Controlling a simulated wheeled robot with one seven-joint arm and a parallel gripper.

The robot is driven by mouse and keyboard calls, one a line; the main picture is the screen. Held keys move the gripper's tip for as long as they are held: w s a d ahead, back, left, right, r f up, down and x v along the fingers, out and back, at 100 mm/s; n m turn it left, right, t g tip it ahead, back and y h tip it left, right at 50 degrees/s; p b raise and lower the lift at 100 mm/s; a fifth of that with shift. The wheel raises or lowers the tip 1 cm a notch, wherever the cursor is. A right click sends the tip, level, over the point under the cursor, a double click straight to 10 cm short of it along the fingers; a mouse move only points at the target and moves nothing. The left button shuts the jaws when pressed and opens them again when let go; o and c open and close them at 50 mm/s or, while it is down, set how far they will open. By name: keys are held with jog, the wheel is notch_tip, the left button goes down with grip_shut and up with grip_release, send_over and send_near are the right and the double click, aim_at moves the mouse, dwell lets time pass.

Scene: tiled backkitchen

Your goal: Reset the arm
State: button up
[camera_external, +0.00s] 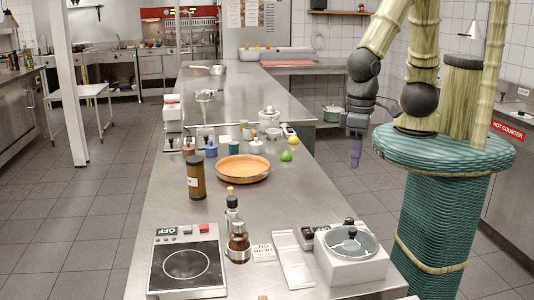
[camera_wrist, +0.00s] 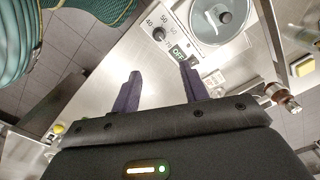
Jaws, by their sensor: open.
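My gripper (camera_external: 356,152) hangs beside the right edge of the long steel counter (camera_external: 150,233), over the floor side and close to my green base. Its jaws point down. In the wrist view my gripper (camera_wrist: 160,85) shows two dark purple fingers spread apart. Nothing is between them, and bare steel shows behind. The arm is folded near my body, with its dark wrist joints above the gripper.
On the counter stand an orange pan (camera_external: 243,169), a brown jar (camera_external: 196,178), a hot plate (camera_external: 187,262), a white appliance with a round lid (camera_external: 350,255), bottles and a green fruit (camera_external: 286,156). The counter's middle right has bare steel. Tiled floor lies left.

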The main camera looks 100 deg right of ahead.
jog(key=shift+d, duration=0.1)
jog(key=d+r+n+t, duration=0.2)
jog(key=d+n, duration=0.3)
jog(key=d, duration=1.3)
jog(key=shift+d+r+n+t, duration=0.3)
jog(key=shift+r+n, duration=0.1)
jog(key=shift+w, duration=0.1)
dwell(1.9)
